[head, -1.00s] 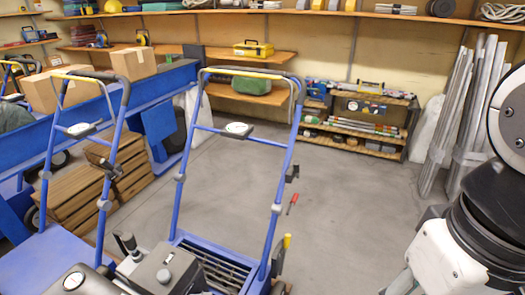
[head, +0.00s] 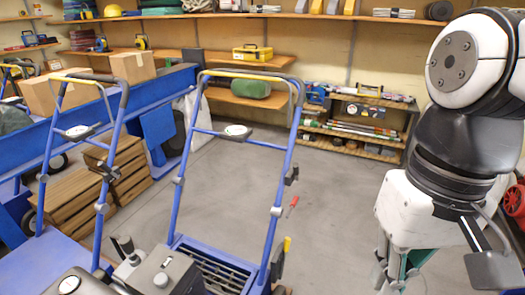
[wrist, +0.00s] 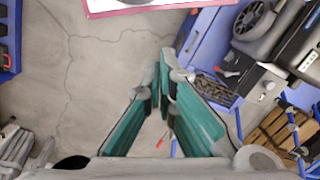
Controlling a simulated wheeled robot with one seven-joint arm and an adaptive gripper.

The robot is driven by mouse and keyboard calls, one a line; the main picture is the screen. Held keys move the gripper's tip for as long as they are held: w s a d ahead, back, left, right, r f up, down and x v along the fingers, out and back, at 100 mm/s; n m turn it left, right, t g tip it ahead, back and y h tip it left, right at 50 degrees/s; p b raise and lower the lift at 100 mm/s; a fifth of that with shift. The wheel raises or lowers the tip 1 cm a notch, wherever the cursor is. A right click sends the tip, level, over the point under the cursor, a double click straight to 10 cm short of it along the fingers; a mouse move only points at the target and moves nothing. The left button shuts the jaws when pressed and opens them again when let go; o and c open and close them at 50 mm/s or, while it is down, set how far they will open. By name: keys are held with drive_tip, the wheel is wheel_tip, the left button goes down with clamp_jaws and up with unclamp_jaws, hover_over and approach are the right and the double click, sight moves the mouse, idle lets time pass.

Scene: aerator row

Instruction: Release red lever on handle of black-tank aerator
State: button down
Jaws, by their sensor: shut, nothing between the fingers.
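The middle aerator has a blue tube handle (head: 285,165) with a small grey panel on its crossbar. A dark box-shaped body (head: 163,272) stands low in front of it. A thin red lever (head: 292,205) with a dark end shows beside the handle's right leg, below a black bracket; I cannot tell how it joins the leg. My gripper (wrist: 168,72) shows teal fingers, shut and empty, in the wrist view. In the head view my arm hangs at the right, well apart from the lever, with the fingertips unclear.
A second blue-handled aerator (head: 55,165) stands at the left, near wooden crates (head: 85,185). Shelving (head: 355,130) holds tools at the back. A red wheel (head: 514,200) shows at the right edge. The grey floor between the middle aerator and my arm is clear.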

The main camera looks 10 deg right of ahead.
drive_tip(key=w+f+m+g+y+b, duration=0.1)
drive_tip(key=w+f+m+y, duration=0.3)
drive_tip(key=w, duration=0.6)
drive_tip(key=w+f+m+y, duration=0.2)
drive_tip(key=w+f, duration=0.3)
drive_tip(key=w, duration=0.5)
drive_tip(key=w+f+m+g+y+b, duration=0.1)
drive_tip(key=w+f+m+y, duration=0.3)
drive_tip(key=w, duration=0.7)
drive_tip(key=w+d+f+m+t+y, duration=0.1)
drive_tip(key=w+d+f+m+t, duration=0.3)
drive_tip(key=f, duration=0.6)
drive_tip(key=w+d+f+m+t+y+b, duration=0.1)
drive_tip(key=w+d+f+m+t, duration=0.3)
drive_tip(key=f, duration=0.6)
drive_tip(key=w+d+f+m+t+y, duration=0.3)
drive_tip(key=d+f, duration=0.3)
drive_tip(key=f, duration=0.4)
drive_tip(key=shift+w+m+t+b, duration=0.3)
drive_tip(key=shift+w+m+t, duration=0.25)
drive_tip(key=shift+m, duration=0.35)
drive_tip(key=shift+f, duration=0.1)
